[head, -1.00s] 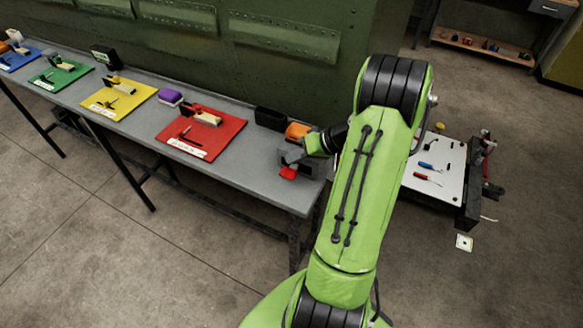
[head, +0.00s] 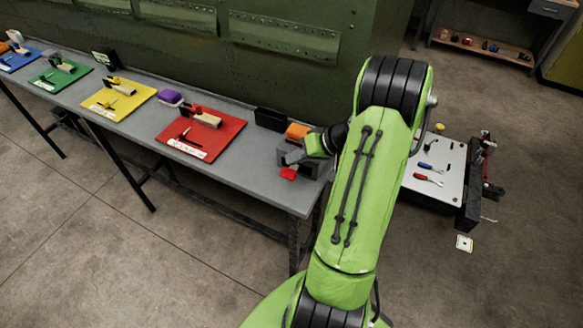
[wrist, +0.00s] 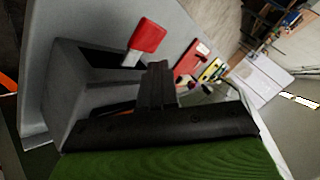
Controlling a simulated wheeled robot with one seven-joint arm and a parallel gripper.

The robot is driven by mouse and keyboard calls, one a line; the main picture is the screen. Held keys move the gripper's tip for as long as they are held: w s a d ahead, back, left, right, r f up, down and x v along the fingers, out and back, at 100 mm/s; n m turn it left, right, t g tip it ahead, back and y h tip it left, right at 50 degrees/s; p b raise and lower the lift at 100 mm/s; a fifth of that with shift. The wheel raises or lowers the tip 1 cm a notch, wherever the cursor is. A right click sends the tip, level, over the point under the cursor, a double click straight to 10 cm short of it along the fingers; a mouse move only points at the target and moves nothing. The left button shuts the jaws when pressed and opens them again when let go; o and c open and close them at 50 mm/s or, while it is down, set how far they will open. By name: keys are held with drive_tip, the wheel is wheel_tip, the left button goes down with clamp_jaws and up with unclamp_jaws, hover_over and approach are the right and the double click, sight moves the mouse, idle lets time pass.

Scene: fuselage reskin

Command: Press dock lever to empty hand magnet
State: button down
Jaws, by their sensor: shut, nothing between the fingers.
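The dock is a dark grey box (head: 313,168) at the near right end of the grey bench. Its red lever (head: 288,174) sticks out at the front left; the lever's red paddle (wrist: 147,37) on a pale shank also shows in the wrist view.
The bench (head: 262,182) carries a red mat (head: 222,139) and a yellow mat (head: 105,107) with tools, a purple item (head: 170,97) and a black box (head: 270,119). A green riveted wall (head: 285,70) stands behind. A tool cart (head: 440,195) is at right.

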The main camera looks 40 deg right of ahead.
sight(297, 169)
idle(0.5)
drive_tip(key=shift+f+b, duration=0.45)
drive_tip(key=shift+b, duration=0.05)
drive_tip(key=shift+a+f+b, duration=0.1)
drive_tip(key=shift+f+b, duration=0.7)
drive_tip(key=shift+f, duration=0.05)
idle(0.6)
idle(0.4)
drive_tip(key=shift+r+p, duration=1.1)
drive_tip(key=shift+r, duration=0.25)
drive_tip(key=r+p, duration=0.2)
drive_tip(key=r, duration=0.1)
drive_tip(key=r+p, duration=0.2)
drive_tip(key=shift+w+d, duration=0.1)
drive_tip(key=shift+d, duration=0.2)
